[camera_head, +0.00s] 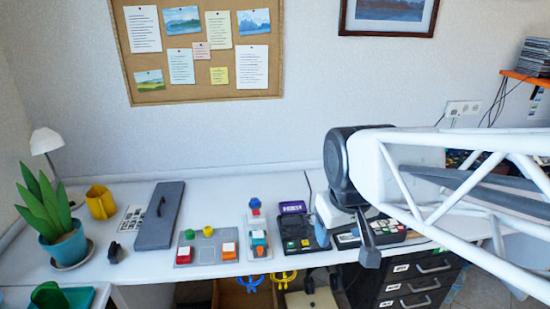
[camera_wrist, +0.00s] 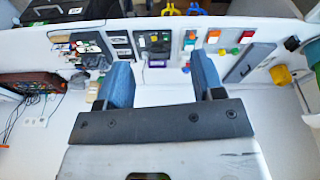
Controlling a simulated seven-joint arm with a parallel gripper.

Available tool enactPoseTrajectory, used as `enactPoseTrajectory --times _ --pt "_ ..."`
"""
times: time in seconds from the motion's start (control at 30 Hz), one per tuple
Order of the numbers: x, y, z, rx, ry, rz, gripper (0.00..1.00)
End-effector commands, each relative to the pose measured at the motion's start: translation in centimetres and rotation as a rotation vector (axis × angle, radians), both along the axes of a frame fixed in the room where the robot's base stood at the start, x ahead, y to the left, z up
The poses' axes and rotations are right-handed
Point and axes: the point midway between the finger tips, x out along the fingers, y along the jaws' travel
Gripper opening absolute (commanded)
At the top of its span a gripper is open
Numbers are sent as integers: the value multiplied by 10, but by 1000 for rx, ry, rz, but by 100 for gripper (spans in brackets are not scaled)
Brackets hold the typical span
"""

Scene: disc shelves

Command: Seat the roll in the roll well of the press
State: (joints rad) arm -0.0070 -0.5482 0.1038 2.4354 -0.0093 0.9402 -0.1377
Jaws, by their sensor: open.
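My gripper (camera_wrist: 160,64) shows in the wrist view with two blue fingers wide apart and nothing between them. In the head view my arm reaches in from the right and hides part of the desk. A black device with a purple panel (camera_head: 293,207) and small coloured buttons stands on the desk, left of my arm. Its purple part (camera_wrist: 157,63) shows between my fingers in the wrist view, some way beyond them. I cannot tell whether this device is the press. I cannot make out the roll or the roll well in either view.
Left of the device are a narrow panel (camera_head: 258,243) and a grey tray (camera_head: 184,257) with coloured blocks. Farther left are a grey handled lid (camera_head: 159,215), a yellow cup (camera_head: 101,202) and a potted plant (camera_head: 60,240). A black keypad (camera_head: 385,234) lies right. The desk's back strip is clear.

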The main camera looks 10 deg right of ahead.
Motion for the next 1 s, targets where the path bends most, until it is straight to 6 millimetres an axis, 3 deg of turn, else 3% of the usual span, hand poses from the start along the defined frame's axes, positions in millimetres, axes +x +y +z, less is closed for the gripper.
enactPoseTrajectory --times 0.1,0.3,1.0 --pt "-27 -3 -7 15 -12 -77 62" --pt "-51 -5 -14 31 -22 -154 62" --pt "-54 -5 -16 33 -23 -167 62"
